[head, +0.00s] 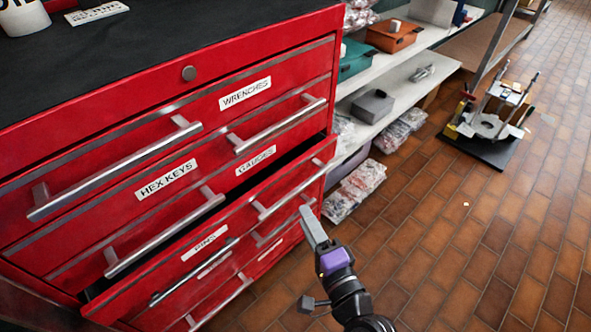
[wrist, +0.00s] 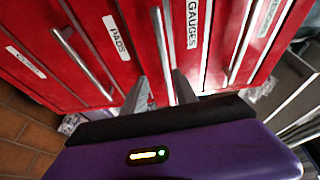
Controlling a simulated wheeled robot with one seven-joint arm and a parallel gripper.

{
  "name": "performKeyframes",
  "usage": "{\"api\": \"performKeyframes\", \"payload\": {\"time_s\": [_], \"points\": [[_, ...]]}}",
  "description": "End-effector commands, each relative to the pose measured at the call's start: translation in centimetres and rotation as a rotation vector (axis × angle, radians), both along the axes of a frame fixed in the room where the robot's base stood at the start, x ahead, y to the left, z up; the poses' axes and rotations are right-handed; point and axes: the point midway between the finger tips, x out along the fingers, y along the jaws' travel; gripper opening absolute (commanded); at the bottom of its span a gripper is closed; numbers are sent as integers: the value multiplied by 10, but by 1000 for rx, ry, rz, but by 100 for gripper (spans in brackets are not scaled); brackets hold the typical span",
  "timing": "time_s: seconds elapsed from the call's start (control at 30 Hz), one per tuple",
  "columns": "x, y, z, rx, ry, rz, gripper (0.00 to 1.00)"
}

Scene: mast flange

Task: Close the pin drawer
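The pin drawer (head: 240,218) is in a red tool cabinet and stands pulled out a little, with a dark gap above its front. Its label (head: 205,243) is blurred but reads like PINS. Its bar handle (head: 291,190) is on the right half of the front. My gripper (head: 307,212) is just in front of the drawers, near the cabinet's right edge. In the wrist view my gripper (wrist: 162,90) has its two fingers apart, pointing at the red fronts. A silver bar handle (wrist: 160,45) shows between and beyond them; contact cannot be told.
Other drawers carry labels WRENCHES (head: 245,93), HEX KEYS (head: 166,180) and GAUGES (head: 256,160). A white shelf (head: 400,85) with boxes and bags stands right of the cabinet.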

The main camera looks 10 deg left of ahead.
Motion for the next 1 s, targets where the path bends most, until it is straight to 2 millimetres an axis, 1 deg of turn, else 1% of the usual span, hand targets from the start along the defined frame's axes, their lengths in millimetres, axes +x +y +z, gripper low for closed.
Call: {"api": "performKeyframes", "payload": {"time_s": [0.1,0.27,0.37,0.6,0.73,0.9,1.0], "points": [[3,-6,7,22,-9,-25,35],[7,-6,8,48,0,-31,35],[15,-1,9,50,1,-30,35],[47,18,8,50,1,-29,35],[61,26,8,49,0,-30,35],[71,31,8,50,1,-30,35],[72,32,8,49,3,-30,35]]}}
